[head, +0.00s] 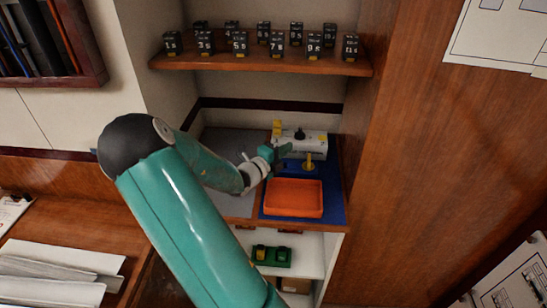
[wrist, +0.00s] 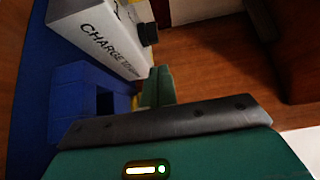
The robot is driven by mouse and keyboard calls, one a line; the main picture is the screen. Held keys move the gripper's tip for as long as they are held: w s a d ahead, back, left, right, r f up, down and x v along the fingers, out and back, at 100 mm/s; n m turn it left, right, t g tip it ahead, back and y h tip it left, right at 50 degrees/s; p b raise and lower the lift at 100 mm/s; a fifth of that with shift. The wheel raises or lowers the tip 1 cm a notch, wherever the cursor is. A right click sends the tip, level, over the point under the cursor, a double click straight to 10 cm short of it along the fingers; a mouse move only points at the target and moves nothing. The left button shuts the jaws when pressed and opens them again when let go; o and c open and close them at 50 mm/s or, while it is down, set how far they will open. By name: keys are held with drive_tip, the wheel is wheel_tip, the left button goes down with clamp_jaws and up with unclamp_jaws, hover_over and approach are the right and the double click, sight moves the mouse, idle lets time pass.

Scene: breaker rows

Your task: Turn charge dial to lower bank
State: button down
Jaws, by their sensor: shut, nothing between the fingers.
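The white charge box (head: 312,146) stands at the back of the blue mat in the recess, with a black dial (head: 300,134) on its top. In the wrist view the box (wrist: 95,35) shows the lettering "CHARGE", and the black dial (wrist: 148,34) sticks out from its side edge. Which way the dial points is too small to tell. My gripper (head: 286,149) is shut and empty, close in front of the left part of the box. In the wrist view its green fingers (wrist: 160,86) are below the dial, apart from it.
A yellow piece (head: 277,128) stands at the box's left end. A blue block with a yellow top (head: 309,163) and an orange tray (head: 293,198) are in front. A shelf (head: 260,62) above holds several black numbered breakers. A green holder (head: 271,256) sits on the lower shelf.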

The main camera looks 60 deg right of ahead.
sight(301, 144)
drive_tip(key=d, duration=0.2)
drive_tip(key=s+d, duration=0.1)
drive_tip(key=d, duration=0.5)
drive_tip(key=shift+s+d, duration=0.1)
drive_tip(key=shift+s, duration=0.2)
